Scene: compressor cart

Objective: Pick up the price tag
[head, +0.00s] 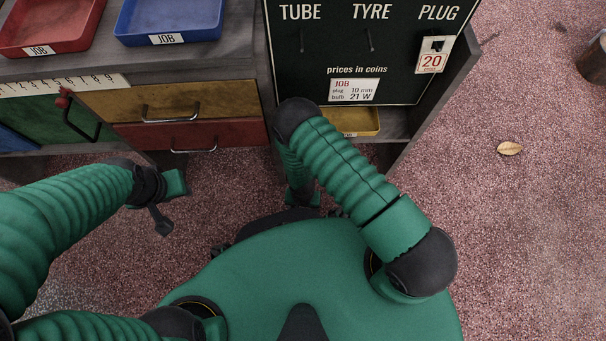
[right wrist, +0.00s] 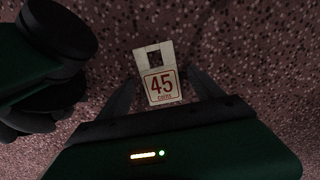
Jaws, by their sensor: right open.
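A white price tag (right wrist: 162,86) with a red-framed 45 and a square hole at its top shows in the right wrist view, against the speckled floor. My right gripper (right wrist: 163,78) is open, its dark fingers on either side of the tag. I cannot tell whether they touch it. In the head view my right forearm reaches down in front of the cart, and the right fingers are hidden. My left gripper (head: 170,203) hangs above the floor at the left; its finger gap is unclear. Another price tag (head: 432,62), marked 20, hangs under PLUG on the dark board.
The dark price board (head: 330,50) has bare hooks under TUBE and TYRE. A red tray (head: 45,20) and a blue tray (head: 165,18) sit on the cart top. Drawers (head: 185,100) face me. A yellow tray (head: 358,121) lies below the board.

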